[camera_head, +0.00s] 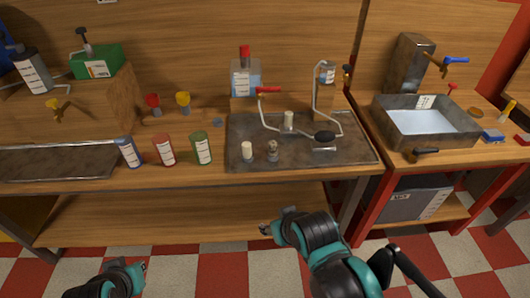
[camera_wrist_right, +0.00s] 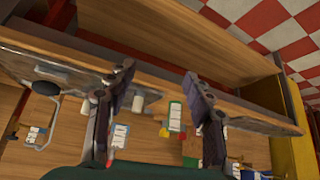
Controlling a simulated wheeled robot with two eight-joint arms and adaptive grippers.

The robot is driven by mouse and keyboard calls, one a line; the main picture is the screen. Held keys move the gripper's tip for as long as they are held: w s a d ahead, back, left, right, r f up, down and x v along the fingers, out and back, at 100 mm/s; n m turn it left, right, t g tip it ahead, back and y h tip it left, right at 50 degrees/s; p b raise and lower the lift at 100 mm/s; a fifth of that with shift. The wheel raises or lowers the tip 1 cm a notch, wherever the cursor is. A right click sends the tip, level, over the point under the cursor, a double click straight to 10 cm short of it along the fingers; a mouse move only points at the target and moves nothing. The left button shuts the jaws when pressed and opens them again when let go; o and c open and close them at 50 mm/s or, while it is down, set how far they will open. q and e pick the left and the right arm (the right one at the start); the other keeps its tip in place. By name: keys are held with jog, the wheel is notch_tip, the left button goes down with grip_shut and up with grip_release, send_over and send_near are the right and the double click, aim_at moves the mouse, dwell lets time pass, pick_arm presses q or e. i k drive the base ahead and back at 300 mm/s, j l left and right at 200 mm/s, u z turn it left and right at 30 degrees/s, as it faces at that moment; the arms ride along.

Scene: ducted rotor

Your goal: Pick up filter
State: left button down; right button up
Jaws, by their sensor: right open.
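A short white cylinder (camera_head: 247,150), which looks like the filter, stands upright on the dark metal tray (camera_head: 240,128) at its front left. A white cylinder (camera_wrist_right: 137,103), apparently the same one, shows between the fingers in the right wrist view. A similar white cylinder (camera_head: 288,119) stands farther back on the tray; I cannot tell for certain which is the filter. My right gripper (camera_head: 266,229) is in front of and below the bench edge, apart from both cylinders. Its fingers (camera_wrist_right: 158,77) are spread and empty. My left gripper (camera_head: 141,267) is low at the left, its jaws unclear.
A small metal piece (camera_head: 272,151) stands beside the front cylinder. A sink (camera_head: 425,122) is right.

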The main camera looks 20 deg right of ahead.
aim_at(273, 145)
jog(key=l+z, duration=0.1)
jog(key=z, duration=1.55)
jog(key=i+z, duration=0.2)
jog(key=i, duration=0.2)
jog(key=i+j+z, duration=0.2)
jog(key=i, duration=0.2)
